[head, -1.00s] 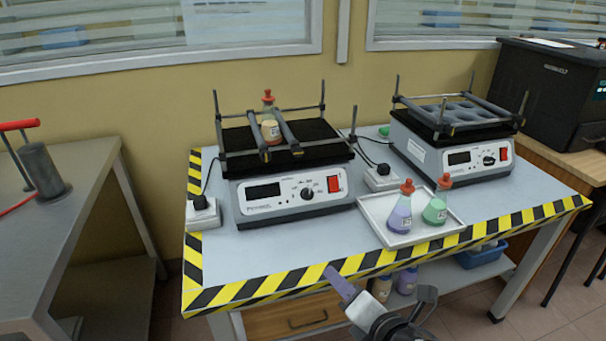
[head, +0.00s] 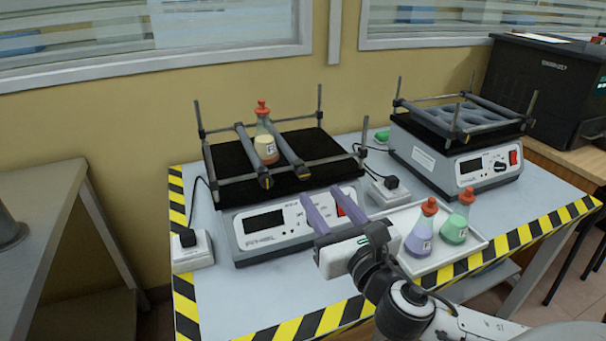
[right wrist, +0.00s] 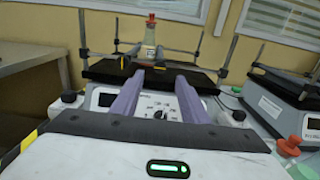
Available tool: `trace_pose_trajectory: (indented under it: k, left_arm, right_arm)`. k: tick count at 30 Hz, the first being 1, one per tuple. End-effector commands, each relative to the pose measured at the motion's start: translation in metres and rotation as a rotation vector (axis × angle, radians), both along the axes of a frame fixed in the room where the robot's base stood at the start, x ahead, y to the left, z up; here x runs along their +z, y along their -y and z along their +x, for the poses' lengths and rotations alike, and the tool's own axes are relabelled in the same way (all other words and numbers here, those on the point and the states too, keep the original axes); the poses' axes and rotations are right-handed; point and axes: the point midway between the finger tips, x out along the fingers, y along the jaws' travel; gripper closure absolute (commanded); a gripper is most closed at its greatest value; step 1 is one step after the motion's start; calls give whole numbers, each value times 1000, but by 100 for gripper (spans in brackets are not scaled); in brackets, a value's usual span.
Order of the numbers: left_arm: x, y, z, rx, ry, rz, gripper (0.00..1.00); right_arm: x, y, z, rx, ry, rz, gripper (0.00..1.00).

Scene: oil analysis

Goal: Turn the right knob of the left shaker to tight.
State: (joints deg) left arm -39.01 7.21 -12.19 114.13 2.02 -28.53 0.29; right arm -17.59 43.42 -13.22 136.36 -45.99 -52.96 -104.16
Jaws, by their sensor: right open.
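The left shaker (head: 265,222) stands on the table with a black platform and two grey clamp bars. The left knob (head: 265,182) ends the other bar. My right gripper (head: 323,194) is open and empty, its purple fingers in front of the shaker's panel, below and just short of the right knob. They partly hide the panel. My left gripper is not in view.
A white tray (head: 412,270) with a purple flask (head: 419,233) and a green flask (head: 455,226) lies close to the right of my right gripper. The right shaker (head: 455,160) stands further back. A white socket box (head: 193,252) is at the left shaker's left.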

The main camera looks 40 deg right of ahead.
Motion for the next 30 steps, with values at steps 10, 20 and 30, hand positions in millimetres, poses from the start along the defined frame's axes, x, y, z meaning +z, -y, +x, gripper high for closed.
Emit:
trace_pose_trajectory:
  k: [10,20,30]
  left_arm:
    - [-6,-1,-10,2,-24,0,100]
    - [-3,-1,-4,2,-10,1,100]
    - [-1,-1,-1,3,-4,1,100]
  right_arm:
    - [1,15,60,-2,1,1,59]
    - [0,19,79,0,-1,1,59]
    - [0,19,79,0,-1,1,86]
